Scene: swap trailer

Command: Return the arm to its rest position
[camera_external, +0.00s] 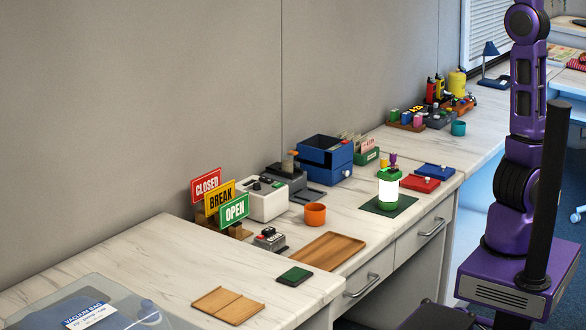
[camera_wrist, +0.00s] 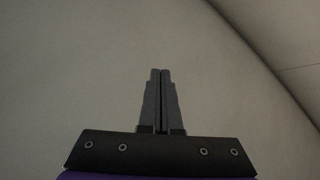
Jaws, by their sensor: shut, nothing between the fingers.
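My gripper (camera_wrist: 160,72) shows in the wrist view with its two dark fingers pressed together and nothing between them. Behind the fingers is only a plain pale grey-beige surface with a dark line at the upper right. In the external view my purple arm stands upright at the right edge, rising from its purple base. The arm runs up out of the top of the picture, so my gripper is not seen there. The arm is apart from the desk things that show.
A marbled desk (camera_external: 95,258) runs along the wall. On it are a green-and-white lantern (camera_external: 388,190), an orange cup (camera_external: 315,214), a wooden tray (camera_external: 328,251), a blue box (camera_external: 325,160) and signs (camera_external: 234,211). A vacuum bag (camera_external: 85,308) lies at front left.

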